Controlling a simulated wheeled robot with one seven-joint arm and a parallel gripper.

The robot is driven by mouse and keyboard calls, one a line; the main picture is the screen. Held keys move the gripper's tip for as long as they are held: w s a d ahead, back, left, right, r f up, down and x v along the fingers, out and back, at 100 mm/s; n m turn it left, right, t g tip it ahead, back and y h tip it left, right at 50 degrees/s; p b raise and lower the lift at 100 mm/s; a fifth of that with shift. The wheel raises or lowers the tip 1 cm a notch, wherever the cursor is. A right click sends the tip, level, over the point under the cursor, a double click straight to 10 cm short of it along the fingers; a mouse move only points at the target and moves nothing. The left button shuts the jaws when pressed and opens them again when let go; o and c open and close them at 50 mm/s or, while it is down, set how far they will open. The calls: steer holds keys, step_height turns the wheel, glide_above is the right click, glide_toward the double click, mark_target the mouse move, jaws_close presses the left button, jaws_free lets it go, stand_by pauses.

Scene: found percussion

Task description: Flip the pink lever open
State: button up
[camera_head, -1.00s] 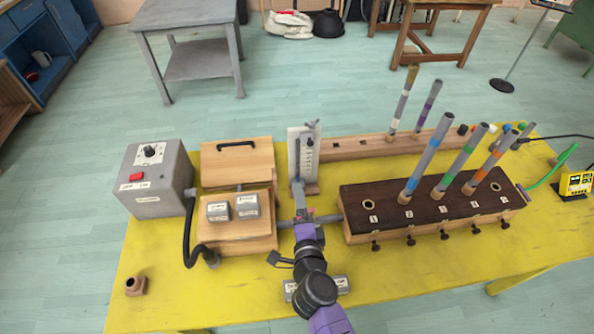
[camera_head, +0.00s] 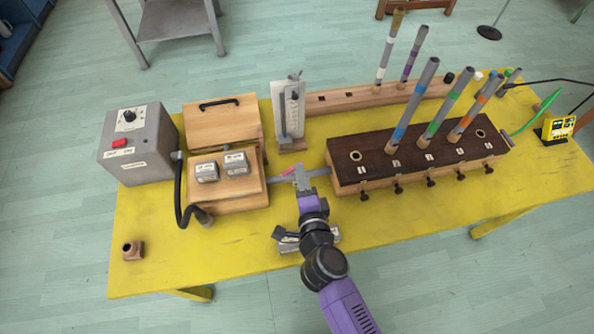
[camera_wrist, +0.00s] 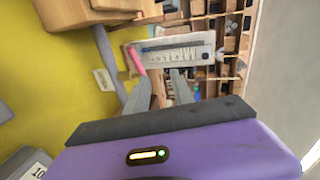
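The pink lever (camera_head: 288,171) is small and sits on the grey pipe (camera_head: 321,173) between the wooden bellows box and the dark-topped wind chest. My gripper (camera_head: 302,177) is at the pipe, with the lever just left of its fingers. In the wrist view the lever (camera_wrist: 136,60) shows as a pink strip just beyond the left fingertip. The two grey fingers of my gripper (camera_wrist: 163,78) stand apart with a gap between them and hold nothing. I cannot tell whether the left finger touches the lever. My gripper hides part of the pipe.
The bellows box (camera_head: 230,190) with two grey weights is left, the wind chest (camera_head: 410,155) with upright pipes is right. A white gauge (camera_head: 289,110) stands behind. A grey control box (camera_head: 138,145) is far left.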

steer(key=shift+s+d, duration=0.85)
steer(key=shift+s, duration=0.3)
steer(key=shift+f, duration=0.1)
